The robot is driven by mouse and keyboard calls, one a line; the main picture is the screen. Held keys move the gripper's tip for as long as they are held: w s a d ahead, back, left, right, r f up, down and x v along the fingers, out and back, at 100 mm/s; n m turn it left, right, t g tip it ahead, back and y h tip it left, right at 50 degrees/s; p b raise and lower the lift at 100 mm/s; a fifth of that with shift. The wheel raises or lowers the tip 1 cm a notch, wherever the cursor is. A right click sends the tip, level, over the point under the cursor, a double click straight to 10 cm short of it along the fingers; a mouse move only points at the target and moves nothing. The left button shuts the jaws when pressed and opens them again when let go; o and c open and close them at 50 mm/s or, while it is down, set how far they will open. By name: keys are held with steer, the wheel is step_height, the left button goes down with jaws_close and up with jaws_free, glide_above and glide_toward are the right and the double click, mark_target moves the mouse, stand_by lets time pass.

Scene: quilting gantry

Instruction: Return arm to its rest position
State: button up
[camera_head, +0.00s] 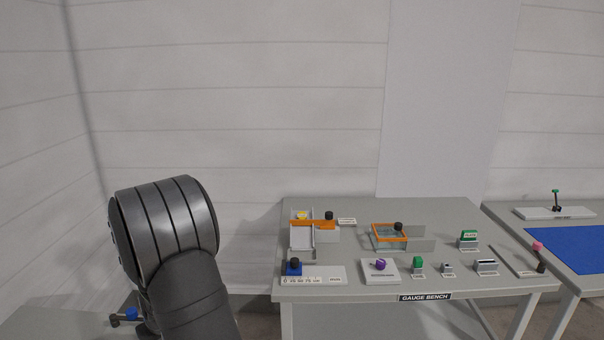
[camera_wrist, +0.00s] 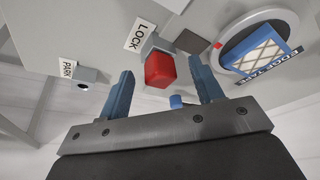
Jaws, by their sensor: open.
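My gripper (camera_wrist: 161,68) shows in the wrist view with its two blue fingers spread apart and nothing held between them. A red block (camera_wrist: 159,70) on a grey mount shows between the fingertips in that picture, beside a "LOCK" label (camera_wrist: 140,34). I cannot tell how far it is from the fingers. In the head view my dark arm rises at the lower left, and my gripper is hidden behind or below it.
The wrist view shows a "PARK" label (camera_wrist: 67,69), a small blue knob (camera_wrist: 176,101) and a round fixture (camera_wrist: 288,22) with a latticed blue-edged pad. In the head view, the gauge bench (camera_head: 375,290) with small fixtures stands right of my arm. A blue mat (camera_head: 575,250) lies farther right.

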steer(key=v, duration=1.7)
steer(key=x, duration=1.7)
steer(key=shift+f, duration=0.15)
step_height(320, 180, up, 7)
steer(key=shift+f, duration=0.15)
steer(key=shift+f, duration=0.1)
step_height(320, 180, down, 6)
steer(key=shift+s+d+f, duration=0.1)
steer(key=shift+f, duration=0.05)
steer(key=v, duration=1.1)
steer(key=shift+r, duration=0.35)
